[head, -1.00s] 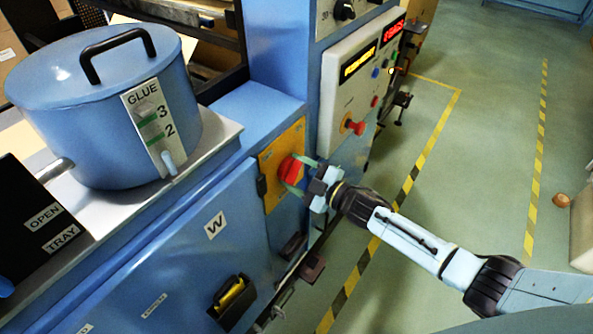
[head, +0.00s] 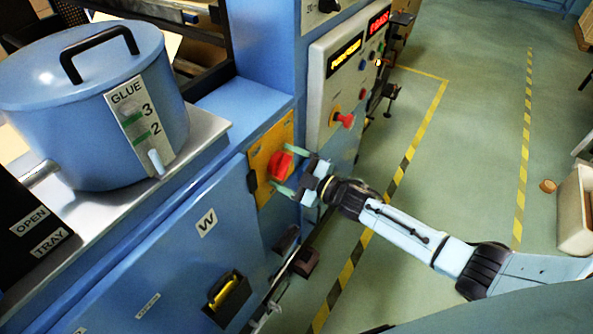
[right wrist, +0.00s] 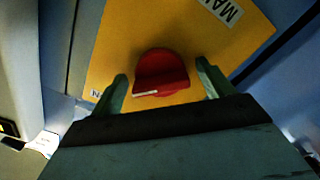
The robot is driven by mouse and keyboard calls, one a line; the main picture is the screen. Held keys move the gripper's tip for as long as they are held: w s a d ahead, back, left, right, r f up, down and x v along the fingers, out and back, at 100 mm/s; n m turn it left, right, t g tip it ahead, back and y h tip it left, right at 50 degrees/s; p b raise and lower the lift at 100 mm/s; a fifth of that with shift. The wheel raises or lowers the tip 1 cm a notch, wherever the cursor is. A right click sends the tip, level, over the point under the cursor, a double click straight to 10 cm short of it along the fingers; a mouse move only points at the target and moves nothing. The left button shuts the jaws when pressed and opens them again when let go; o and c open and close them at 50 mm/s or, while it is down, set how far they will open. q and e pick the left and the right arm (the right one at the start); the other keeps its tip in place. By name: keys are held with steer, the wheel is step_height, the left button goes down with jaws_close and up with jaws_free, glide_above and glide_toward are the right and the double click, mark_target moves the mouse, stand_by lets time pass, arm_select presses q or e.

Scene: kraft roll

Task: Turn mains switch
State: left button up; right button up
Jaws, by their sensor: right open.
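The mains switch (head: 281,165) is a red rotary knob on a yellow plate (head: 262,160), set in the blue machine's side. In the right wrist view the red knob (right wrist: 161,73) shows a white pointer mark, and part of the plate's lettering is visible. My right gripper (head: 290,172) is in front of the plate, with its fingers pointing at the knob. In the right wrist view the open fingers (right wrist: 165,88) stand to the left and right of the knob, with gaps on both sides. My left gripper is not in view.
A grey control panel (head: 345,75) with lit displays and a red knob (head: 347,120) stands beyond the plate. A blue glue pot (head: 85,110) sits on the metal ledge at left. A black holder (head: 228,298) sticks out below. The green floor (head: 455,150) at right is mostly clear.

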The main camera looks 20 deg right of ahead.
steer(key=b+v, duration=0.1)
steer(key=v, duration=1.2)
